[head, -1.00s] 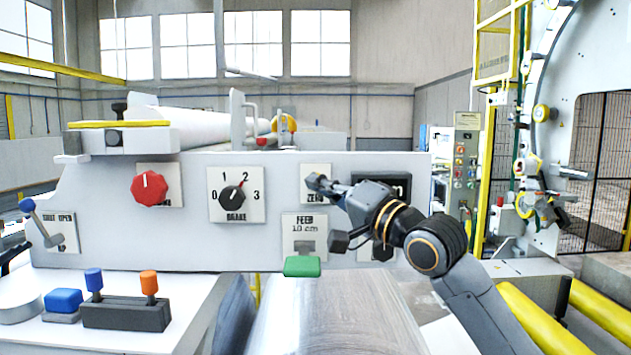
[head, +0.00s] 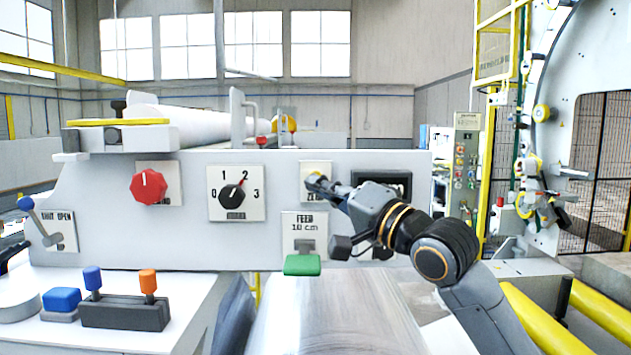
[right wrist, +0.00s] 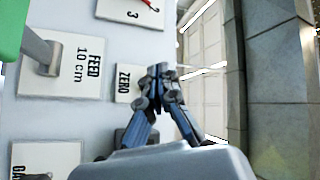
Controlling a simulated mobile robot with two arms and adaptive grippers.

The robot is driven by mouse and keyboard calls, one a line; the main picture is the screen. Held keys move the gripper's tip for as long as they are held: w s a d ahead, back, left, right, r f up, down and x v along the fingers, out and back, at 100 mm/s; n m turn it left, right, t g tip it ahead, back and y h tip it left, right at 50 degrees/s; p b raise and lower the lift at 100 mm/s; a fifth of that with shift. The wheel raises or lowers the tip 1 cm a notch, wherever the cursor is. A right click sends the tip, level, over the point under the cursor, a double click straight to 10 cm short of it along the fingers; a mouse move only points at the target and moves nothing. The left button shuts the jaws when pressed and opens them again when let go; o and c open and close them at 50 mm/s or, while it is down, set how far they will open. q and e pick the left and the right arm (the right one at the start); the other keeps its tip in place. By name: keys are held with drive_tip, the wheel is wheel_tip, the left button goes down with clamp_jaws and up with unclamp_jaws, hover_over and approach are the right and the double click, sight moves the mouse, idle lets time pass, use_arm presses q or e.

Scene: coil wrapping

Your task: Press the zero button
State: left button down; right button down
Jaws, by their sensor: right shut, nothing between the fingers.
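The zero plate (head: 318,169) is a small pale plate on the grey machine panel, with its ZERO label partly covered. In the right wrist view the zero plate (right wrist: 124,84) shows its label beside my fingers. My right gripper (head: 315,181) is shut and empty, its fingertips in front of the plate. In the right wrist view the right gripper (right wrist: 160,72) has its tips together over the plate's edge. The button itself is hidden behind the fingertips; a small yellowish patch shows there. I cannot tell whether they touch it.
Below the plate is the FEED 10 cm plate (head: 294,223) with a green-ended lever (head: 302,265). To the left are the brake dial (head: 231,193) and a red knob (head: 149,186). A dark display (head: 400,184) is partly hidden behind my right gripper.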

drive_tip(key=shift+s, duration=2.2)
